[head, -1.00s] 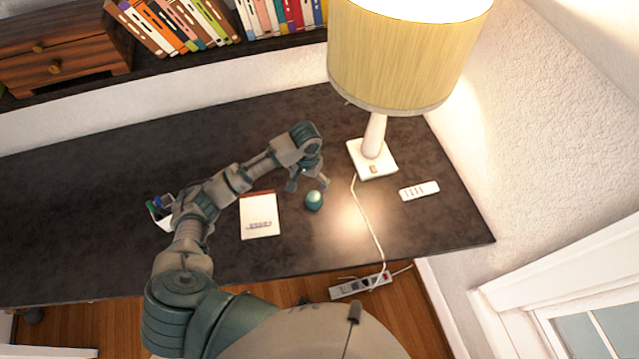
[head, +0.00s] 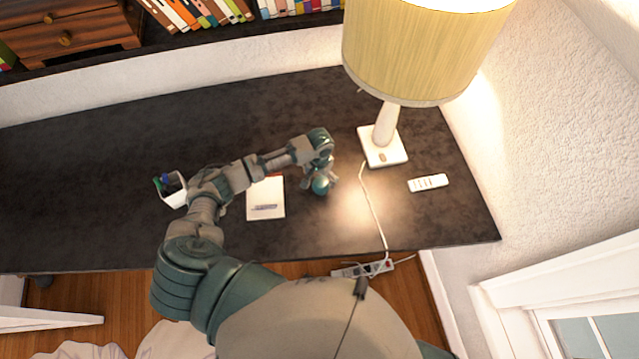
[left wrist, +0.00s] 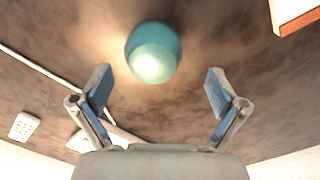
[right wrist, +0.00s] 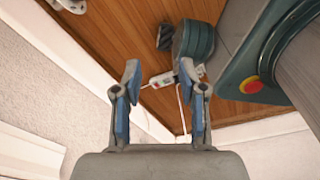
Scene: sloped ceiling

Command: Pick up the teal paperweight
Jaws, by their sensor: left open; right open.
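The teal paperweight (head: 320,186) is a glossy ball on the dark desk, between the notepad and the lamp. It also shows in the left wrist view (left wrist: 153,52), ahead of the fingertips and roughly between their lines. My left gripper (head: 319,178) is open just above and behind it, with its fingers partly around the ball in the head view. In the left wrist view the open fingers (left wrist: 157,92) are apart from it. My right gripper (right wrist: 165,90) is open and empty, away from the desk, over the floor in its wrist view.
A white notepad (head: 265,198) lies left of the paperweight. A lamp base (head: 382,147), its cord (head: 371,205) and a white remote (head: 428,182) are to the right. A pen cup (head: 172,190) is at left. A power strip (head: 362,269) lies beyond the desk's front edge.

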